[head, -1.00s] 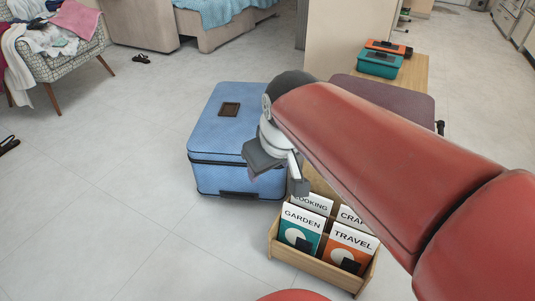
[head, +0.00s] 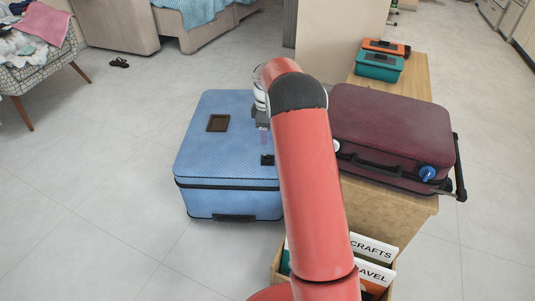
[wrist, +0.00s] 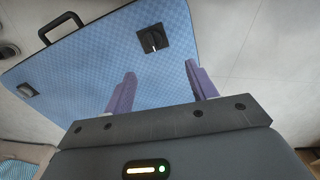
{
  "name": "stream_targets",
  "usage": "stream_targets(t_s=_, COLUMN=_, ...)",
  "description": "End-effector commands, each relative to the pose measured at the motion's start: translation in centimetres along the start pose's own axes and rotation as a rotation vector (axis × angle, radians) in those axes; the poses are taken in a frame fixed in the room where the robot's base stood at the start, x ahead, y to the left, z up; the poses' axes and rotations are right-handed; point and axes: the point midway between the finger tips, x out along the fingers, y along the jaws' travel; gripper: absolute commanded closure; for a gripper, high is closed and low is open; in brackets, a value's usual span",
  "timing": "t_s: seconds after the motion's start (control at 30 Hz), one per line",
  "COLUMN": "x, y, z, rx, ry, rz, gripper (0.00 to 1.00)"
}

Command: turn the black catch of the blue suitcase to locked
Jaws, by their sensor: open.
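The blue suitcase (head: 220,160) lies flat on the floor, left of my red arm. Its black catch (head: 267,160) is on the top face near the right side, close beside my arm. In the wrist view the catch (wrist: 152,40) is a black square with a knob bearing a white line, roughly upright in the picture. My gripper (head: 264,136) is over the suitcase top near the catch, partly hidden by my arm. In the wrist view its purple fingers (wrist: 162,80) are spread, empty and short of the catch, with blue surface between them.
A maroon suitcase (head: 390,125) lies on a wooden bench (head: 415,208) right of my arm, with teal (head: 378,67) and orange (head: 387,46) cases behind. A book box (head: 278,262) stands at the front, partly hidden.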

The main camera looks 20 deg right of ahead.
Motion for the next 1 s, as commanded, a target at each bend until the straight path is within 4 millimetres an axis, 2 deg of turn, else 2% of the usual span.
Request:
stream_targets(t_s=0.03, x=1.6, y=0.6, z=0.2, rx=-0.022, ry=-0.005, rz=-0.013, gripper=0.43)
stream_targets(t_s=0.1, x=3.0, y=1.2, z=0.3, rx=-0.053, ry=-0.009, rz=-0.023, gripper=0.43)
stream_targets(t_s=0.37, x=6.0, y=1.8, z=0.5, rx=-0.092, ry=-0.013, rz=-0.038, gripper=0.43)
stream_targets(t_s=0.7, x=11.1, y=1.5, z=0.6, rx=-0.091, ry=-0.013, rz=-0.038, gripper=0.43)
stream_targets(t_s=0.83, x=12.2, y=1.5, z=0.6, rx=-0.091, ry=-0.013, rz=-0.037, gripper=0.43)
stream_targets(t_s=1.0, x=12.5, y=1.5, z=0.6, rx=-0.09, ry=-0.012, rz=-0.036, gripper=0.43)
